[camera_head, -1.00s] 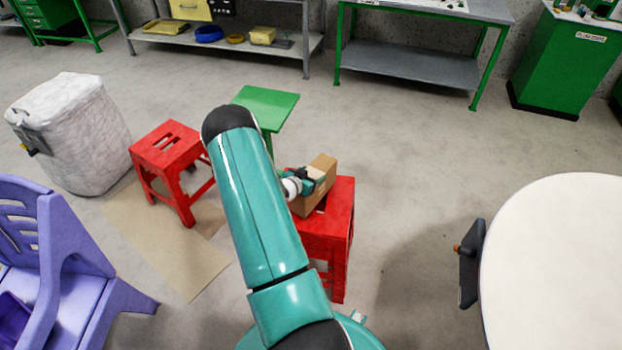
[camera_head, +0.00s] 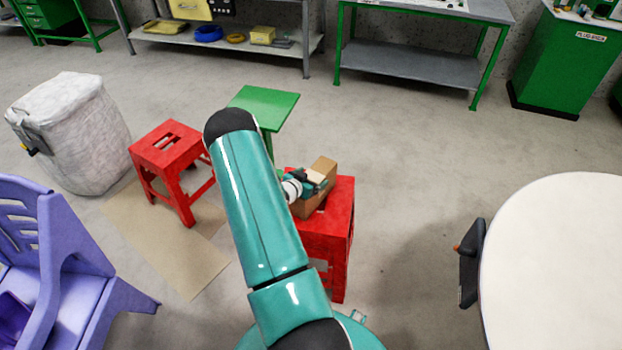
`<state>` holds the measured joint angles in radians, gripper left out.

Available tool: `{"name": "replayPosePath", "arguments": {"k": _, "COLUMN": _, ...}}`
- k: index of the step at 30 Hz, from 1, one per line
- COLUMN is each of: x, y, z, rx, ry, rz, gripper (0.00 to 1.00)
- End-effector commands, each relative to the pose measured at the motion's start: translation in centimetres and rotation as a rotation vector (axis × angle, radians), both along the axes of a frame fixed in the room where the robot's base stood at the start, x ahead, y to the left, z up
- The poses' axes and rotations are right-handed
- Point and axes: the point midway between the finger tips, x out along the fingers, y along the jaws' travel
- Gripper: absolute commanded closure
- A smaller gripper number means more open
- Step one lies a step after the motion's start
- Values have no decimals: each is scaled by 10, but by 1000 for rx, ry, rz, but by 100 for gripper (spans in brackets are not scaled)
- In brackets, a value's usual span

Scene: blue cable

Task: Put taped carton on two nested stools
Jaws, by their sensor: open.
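The brown taped carton (camera_head: 324,172) sits on a red stool (camera_head: 333,238) right of my arm. The stool's left side and part of the carton are hidden behind my arm and gripper. My gripper (camera_head: 318,180) is open at the carton's upper part; whether its fingers touch the carton is too small to tell. Another red stool (camera_head: 166,150) stands to the left with a bare, slotted top. I cannot tell from this view which of the red stools is two nested together.
A green stool or small table (camera_head: 268,105) stands behind my arm. A white bag-like bin (camera_head: 70,135), a purple chair (camera_head: 60,250) and a flat cardboard sheet (camera_head: 175,255) are at left. A round white table (camera_head: 560,260) is at right. Floor between is clear.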

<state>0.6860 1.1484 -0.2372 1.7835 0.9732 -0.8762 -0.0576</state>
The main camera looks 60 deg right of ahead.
Motion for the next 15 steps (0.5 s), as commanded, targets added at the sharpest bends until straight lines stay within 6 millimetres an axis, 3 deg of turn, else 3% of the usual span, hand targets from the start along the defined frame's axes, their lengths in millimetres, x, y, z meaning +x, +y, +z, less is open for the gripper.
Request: {"name": "replayPosePath", "arguments": {"k": 15, "x": 14, "y": 92, "z": 38, "rx": 1, "ry": 0, "rz": 4, "gripper": 11}}
